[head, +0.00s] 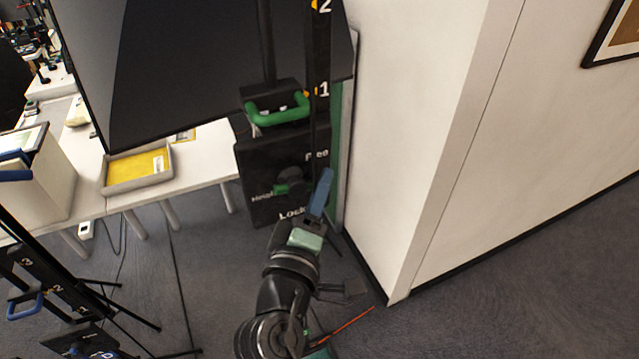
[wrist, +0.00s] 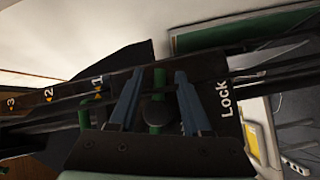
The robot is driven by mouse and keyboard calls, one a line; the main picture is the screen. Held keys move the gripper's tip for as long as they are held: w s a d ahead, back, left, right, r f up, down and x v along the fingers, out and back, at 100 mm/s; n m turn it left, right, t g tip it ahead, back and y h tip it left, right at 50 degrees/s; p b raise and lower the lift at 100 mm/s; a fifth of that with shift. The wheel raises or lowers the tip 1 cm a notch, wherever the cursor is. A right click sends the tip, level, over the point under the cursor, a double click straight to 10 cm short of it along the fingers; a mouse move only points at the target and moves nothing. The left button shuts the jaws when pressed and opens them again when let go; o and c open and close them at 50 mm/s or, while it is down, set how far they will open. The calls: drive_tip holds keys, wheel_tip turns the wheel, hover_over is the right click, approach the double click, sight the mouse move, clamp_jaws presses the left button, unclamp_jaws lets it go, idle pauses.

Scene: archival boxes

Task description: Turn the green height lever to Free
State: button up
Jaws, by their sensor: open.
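The black panel (head: 258,160) carries the words Free at its upper right, Lock at the bottom and a partly readable label at left. The green height lever (head: 280,189) lies roughly sideways from a dark round hub, pointing left toward that label, between Free and Lock. In the wrist view the lever (wrist: 159,82) and hub stand between my two blue fingers. My gripper (head: 326,173) is open, with a finger on each side of the lever. I cannot tell whether either finger touches it. In the wrist view its fingertips (wrist: 158,73) point toward the panel.
A green handle (head: 278,110) sits above the panel, beside a black numbered post (head: 318,60). A white wall (head: 410,120) stands close on the right. A table (head: 205,150) with a yellow-bottomed tray (head: 138,184) is at left, near a second numbered stand (head: 55,290).

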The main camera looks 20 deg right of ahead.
drive_tip(key=shift+w+d, duration=0.1)
clamp_jaws()
drive_tip(key=shift+b, duration=0.3)
drive_tip(key=n+t+b, duration=0.1)
drive_tip(key=b, duration=0.1)
drive_tip(key=r+n+t+b, duration=0.1)
drive_tip(key=b, duration=0.1)
drive_tip(key=shift+n+h, duration=0.3)
drive_tip(key=shift+n, duration=0.1)
